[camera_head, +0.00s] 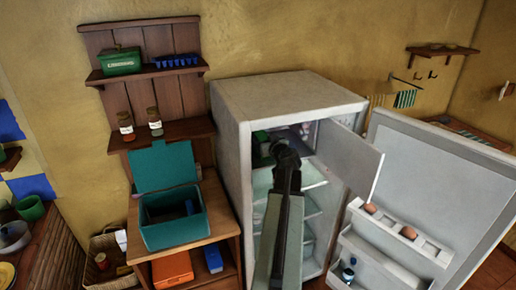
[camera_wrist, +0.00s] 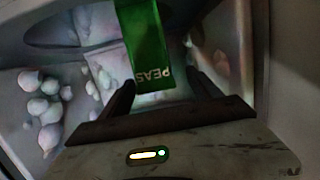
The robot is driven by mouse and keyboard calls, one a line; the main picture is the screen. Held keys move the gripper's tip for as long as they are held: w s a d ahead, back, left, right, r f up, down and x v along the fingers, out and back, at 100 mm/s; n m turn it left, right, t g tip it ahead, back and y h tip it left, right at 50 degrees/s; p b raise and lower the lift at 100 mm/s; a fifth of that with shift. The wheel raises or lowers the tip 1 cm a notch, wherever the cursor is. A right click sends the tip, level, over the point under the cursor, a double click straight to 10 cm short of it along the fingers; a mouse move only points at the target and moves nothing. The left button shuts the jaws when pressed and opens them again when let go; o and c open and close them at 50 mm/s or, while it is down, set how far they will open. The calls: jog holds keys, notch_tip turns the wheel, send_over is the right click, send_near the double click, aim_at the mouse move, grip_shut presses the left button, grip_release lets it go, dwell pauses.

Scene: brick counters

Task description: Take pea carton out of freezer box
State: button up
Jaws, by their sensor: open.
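The pea carton is a green box marked PEAS (camera_wrist: 146,48) in the wrist view, with its lettered end toward me. It also shows as a green patch (camera_head: 261,136) at the left of the freezer box (camera_head: 311,128) in the head view. My gripper (camera_head: 284,148) reaches into the freezer box at the top of the white fridge. In the wrist view my gripper (camera_wrist: 164,88) is open, and the carton's near end shows between its dark fingers. The left finger looks close to the carton; I cannot tell whether it touches. My arm hides part of the freezer inside.
The freezer flap (camera_head: 349,157) stands open to the right, and the fridge door (camera_head: 437,185) is swung wide with eggs on its shelf. Pale round lumps (camera_wrist: 45,100) lie at the left in the wrist view. A teal open box (camera_head: 175,232) stands left of the fridge.

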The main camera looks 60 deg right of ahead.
aim_at(260, 136)
jog(key=x, duration=0.4)
jog(key=shift+w+d+f+b, duration=0.1)
jog(key=shift+d+f+b, duration=0.1)
jog(key=shift+d+b, duration=0.15)
jog(key=shift+a+r, duration=0.1)
jog(key=shift+a, duration=0.05)
grip_shut()
